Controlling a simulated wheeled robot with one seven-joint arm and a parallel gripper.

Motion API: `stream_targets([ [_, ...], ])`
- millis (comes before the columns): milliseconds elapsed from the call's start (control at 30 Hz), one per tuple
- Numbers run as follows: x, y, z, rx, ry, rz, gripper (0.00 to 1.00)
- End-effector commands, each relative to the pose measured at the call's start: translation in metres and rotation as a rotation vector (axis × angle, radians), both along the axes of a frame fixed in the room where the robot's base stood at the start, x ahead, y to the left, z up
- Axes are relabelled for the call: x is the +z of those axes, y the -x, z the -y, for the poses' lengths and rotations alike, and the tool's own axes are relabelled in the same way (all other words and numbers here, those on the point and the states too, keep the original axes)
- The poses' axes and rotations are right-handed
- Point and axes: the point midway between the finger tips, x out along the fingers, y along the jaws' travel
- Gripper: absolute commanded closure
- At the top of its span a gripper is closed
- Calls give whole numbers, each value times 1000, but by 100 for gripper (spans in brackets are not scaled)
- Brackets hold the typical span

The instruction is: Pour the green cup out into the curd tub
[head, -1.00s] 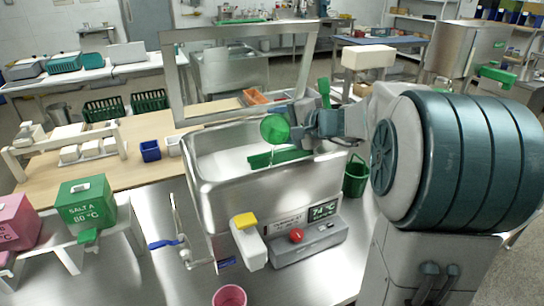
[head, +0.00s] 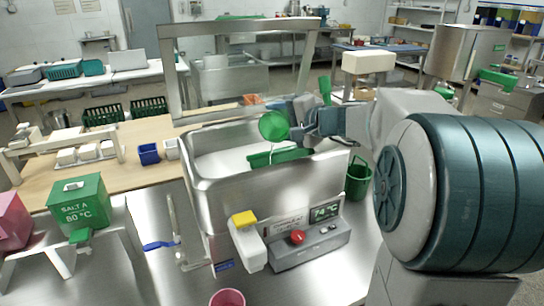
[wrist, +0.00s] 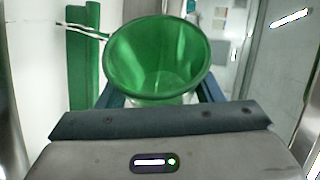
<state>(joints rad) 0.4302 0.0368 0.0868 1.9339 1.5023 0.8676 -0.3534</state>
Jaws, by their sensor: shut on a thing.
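The green cup (head: 273,126) is tipped on its side above the open steel curd tub (head: 240,184), its mouth facing the head camera. A thin pale stream falls from its rim towards the tub. The wrist view shows the cup's green inside (wrist: 158,60), with the stream leaving the rim at the left; it looks mostly empty, with perhaps a little pale liquid near the bottom. My gripper (head: 292,124) is shut on the cup from the right; its fingers are partly hidden by the cup. A green bar (head: 280,156) lies inside the tub.
A steel frame (head: 175,75) rises behind the tub. A control box reading 74 °C (head: 310,240) and a yellow-topped spout (head: 245,235) stand at its front. A green bucket (head: 358,180) is at its right, a pink cup (head: 228,298) in front.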

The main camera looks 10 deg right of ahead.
Motion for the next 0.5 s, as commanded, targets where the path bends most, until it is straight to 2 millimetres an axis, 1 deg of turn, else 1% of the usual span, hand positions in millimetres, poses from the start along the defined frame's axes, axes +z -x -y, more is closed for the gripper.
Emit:
stream_targets([
  [267, -1, 1, -1, 0, 20, 35, 64],
  [500, -3, 4, -3, 0, 65, 111, 64],
])
